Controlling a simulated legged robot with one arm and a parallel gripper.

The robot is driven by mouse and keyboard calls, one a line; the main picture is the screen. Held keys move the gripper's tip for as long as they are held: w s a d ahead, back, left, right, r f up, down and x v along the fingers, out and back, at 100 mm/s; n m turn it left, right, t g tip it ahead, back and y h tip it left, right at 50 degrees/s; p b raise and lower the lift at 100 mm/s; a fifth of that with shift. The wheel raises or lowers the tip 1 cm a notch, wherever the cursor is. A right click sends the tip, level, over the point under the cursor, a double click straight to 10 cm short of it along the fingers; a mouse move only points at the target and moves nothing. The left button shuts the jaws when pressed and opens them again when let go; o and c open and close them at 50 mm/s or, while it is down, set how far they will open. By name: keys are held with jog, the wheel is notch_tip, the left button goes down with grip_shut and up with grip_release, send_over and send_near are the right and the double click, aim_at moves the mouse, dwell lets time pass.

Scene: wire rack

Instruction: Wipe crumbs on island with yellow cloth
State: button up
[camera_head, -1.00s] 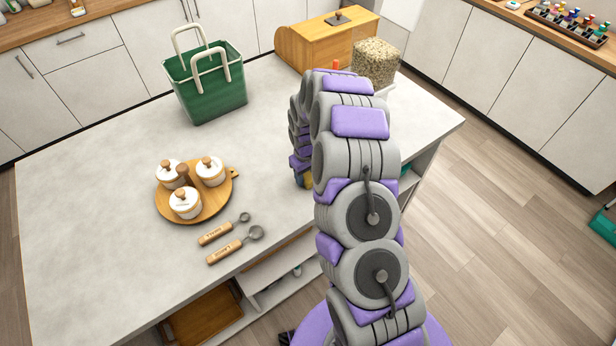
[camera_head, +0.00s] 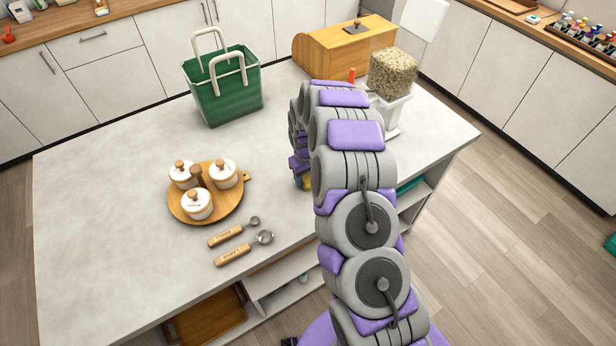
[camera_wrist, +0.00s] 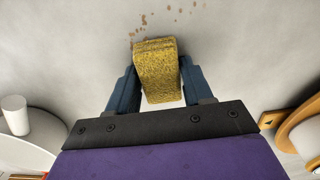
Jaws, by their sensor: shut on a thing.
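In the wrist view my gripper (camera_wrist: 157,85) is shut on a yellow cloth (camera_wrist: 157,72), which looks like a thick, rough block between the two dark blue fingers. Several brown crumbs (camera_wrist: 160,20) lie on the pale island top (camera_wrist: 70,45), just beyond the cloth's far edge in that view. I cannot tell whether the cloth touches the surface. In the head view the island (camera_head: 110,160) fills the middle. My arm hides the crumbs and most of the gripper there; a small yellow bit shows by the arm's left edge.
A round wooden tray (camera_head: 222,207) with white lidded jars and two measuring spoons (camera_head: 240,250) lie left of my arm. A green basket (camera_head: 225,95) and a wooden bread box (camera_head: 325,50) stand at the back. A grain dispenser (camera_head: 392,75) stands behind my arm. The left island top is clear.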

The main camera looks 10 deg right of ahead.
aim_at(311, 194)
jog(key=shift+w+a, duration=0.1)
jog(key=shift+w+a, duration=0.2)
jog(key=shift+a, duration=0.25)
jog(key=shift+s, duration=0.1)
jog(key=shift+s+d, duration=0.25)
jog(key=shift+s, duration=0.45)
jog(key=shift+s+d, duration=0.2)
jog(key=shift+s, duration=0.45)
jog(key=shift+s, duration=0.15)
jog(key=shift+s+d+f, duration=0.1)
jog(key=shift+s+d, duration=0.1)
jog(key=shift+s, duration=0.3)
jog(key=shift+s+d, duration=0.15)
jog(key=shift+s, duration=0.35)
jog(key=shift+s+d+p, duration=0.15)
jog(key=shift+s+d, duration=0.25)
jog(key=shift+s, duration=0.4)
jog(key=shift+s+d+p, duration=0.15)
jog(key=shift+s+d, duration=0.2)
jog(key=shift+s, duration=0.4)
jog(key=shift+w+a, duration=0.1)
